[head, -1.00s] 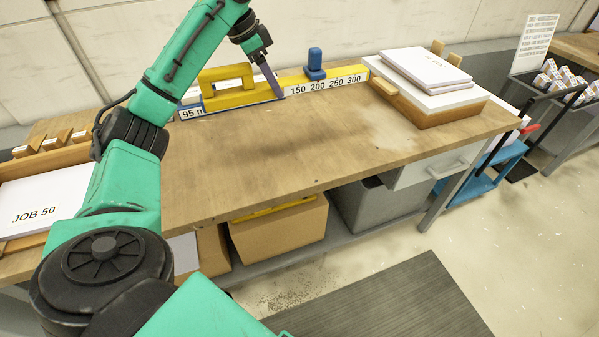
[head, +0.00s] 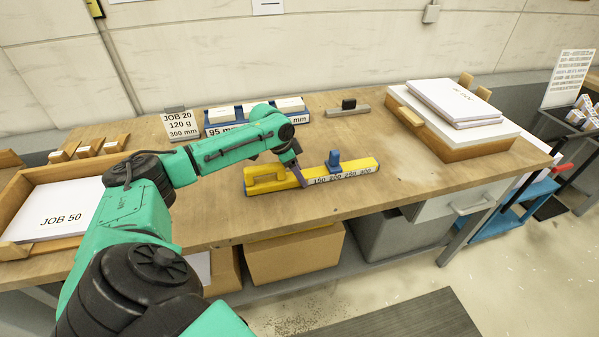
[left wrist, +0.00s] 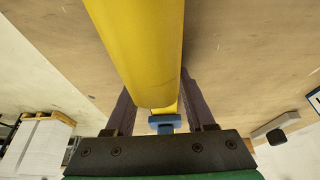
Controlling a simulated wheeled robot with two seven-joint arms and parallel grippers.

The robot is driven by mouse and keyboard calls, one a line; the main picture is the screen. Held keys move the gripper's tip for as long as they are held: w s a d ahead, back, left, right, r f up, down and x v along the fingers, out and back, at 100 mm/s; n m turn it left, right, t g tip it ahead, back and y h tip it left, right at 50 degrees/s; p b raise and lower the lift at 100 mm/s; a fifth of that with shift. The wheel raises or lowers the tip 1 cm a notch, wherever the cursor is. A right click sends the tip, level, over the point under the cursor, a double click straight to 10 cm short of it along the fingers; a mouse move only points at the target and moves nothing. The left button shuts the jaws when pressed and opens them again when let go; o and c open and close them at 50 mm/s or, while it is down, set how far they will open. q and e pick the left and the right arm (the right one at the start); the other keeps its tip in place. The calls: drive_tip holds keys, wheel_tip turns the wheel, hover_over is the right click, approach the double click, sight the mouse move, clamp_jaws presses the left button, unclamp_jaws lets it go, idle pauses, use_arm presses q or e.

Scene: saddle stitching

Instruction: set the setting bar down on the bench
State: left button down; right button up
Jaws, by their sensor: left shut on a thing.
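The setting bar (head: 345,178) is long and yellow, with a white number strip reading 150 200 250 300, a yellow handle at its left end and a blue slider (head: 334,161) on top. It lies level over the middle of the bench (head: 225,205); I cannot tell whether it touches the wood. My left gripper (head: 301,178) is shut on the bar between the handle and slider. In the left wrist view the bar (left wrist: 138,45) runs between the two dark fingers of that gripper (left wrist: 159,85). My right gripper is out of view.
Behind the bar stand a blue-fronted rack (head: 222,130), a JOB 20 card (head: 181,125) and a small black-topped grey piece (head: 348,108). A JOB 50 paper tray (head: 85,163) is at left, a wooden paper stack (head: 460,145) at right. Bench around the bar is clear.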

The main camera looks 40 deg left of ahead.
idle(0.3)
use_arm(q)
drive_tip(key=shift+c, duration=1.2)
unclamp_jaws()
drive_tip(key=shift+f, duration=0.1)
drive_tip(key=shift+s+a+r, duration=0.1)
drive_tip(key=shift+s+r, duration=0.05)
drive_tip(key=shift+r, duration=0.35)
drive_tip(key=b+v, duration=0.1)
drive_tip(key=v, duration=1)
drive_tip(key=shift+s+r+b, duration=0.1)
drive_tip(key=shift+b, duration=0.3)
